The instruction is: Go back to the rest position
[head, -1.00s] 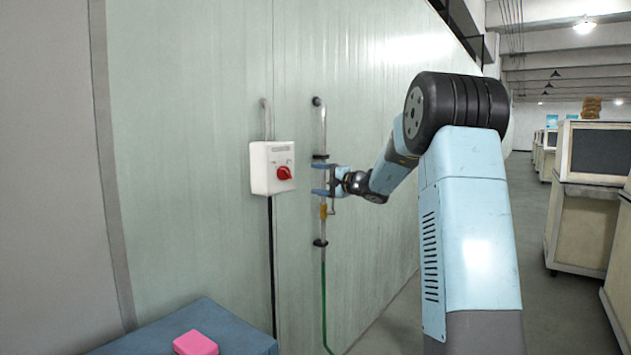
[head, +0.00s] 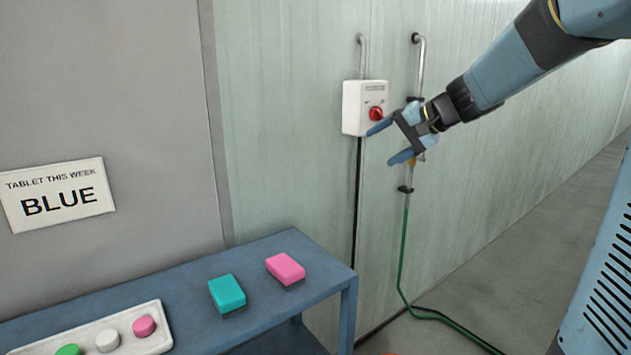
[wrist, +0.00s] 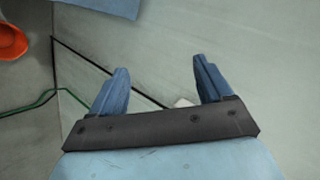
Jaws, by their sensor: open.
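My gripper (head: 384,143) is in the head view, in front of the pale wall, with its blue fingers spread and nothing between them. In that view it overlaps the pipe and comes close to the red knob of the white switch box (head: 354,108); I cannot tell the exact gap.
A blue table (head: 180,263) holds a teal block (head: 227,293), a pink block (head: 286,268) and a white tray (head: 153,308) of coloured tablets. A sign (head: 59,194) reads "TABLET THIS WEEK BLUE". A green hose (head: 403,250) runs to the floor. An orange object (wrist: 12,42) lies at upper left.

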